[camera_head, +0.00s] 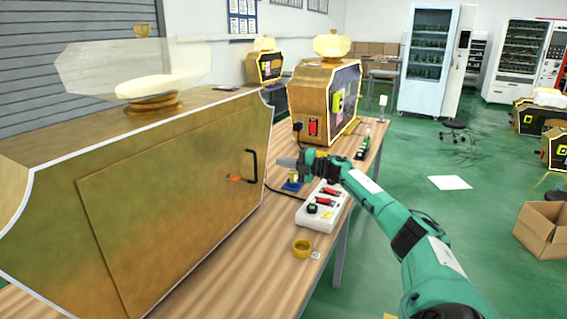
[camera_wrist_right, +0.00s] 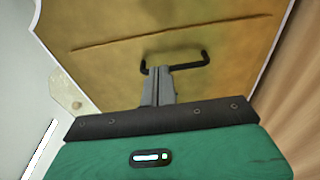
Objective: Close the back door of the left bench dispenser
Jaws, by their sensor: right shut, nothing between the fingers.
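The left bench dispenser (camera_head: 130,128) is the large gold cabinet filling the left of the head view. Its back door (camera_head: 160,225) is a gold panel with a black bar handle (camera_head: 252,166). The door looks nearly flush with the cabinet; I cannot tell whether a small gap remains. My right gripper (camera_head: 284,162) is shut and empty, just right of the handle in the head view. In the right wrist view, the shut fingers (camera_wrist_right: 157,84) point at the door, with tips overlapping the handle (camera_wrist_right: 185,66); contact is unclear. My left gripper is not in view.
A white power strip (camera_head: 323,206) with red switches and a gold ring (camera_head: 302,248) lie on the wooden bench (camera_head: 250,270). A second gold dispenser (camera_head: 318,98) stands farther along it. An open cardboard box (camera_head: 543,228) is on the green floor at the right.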

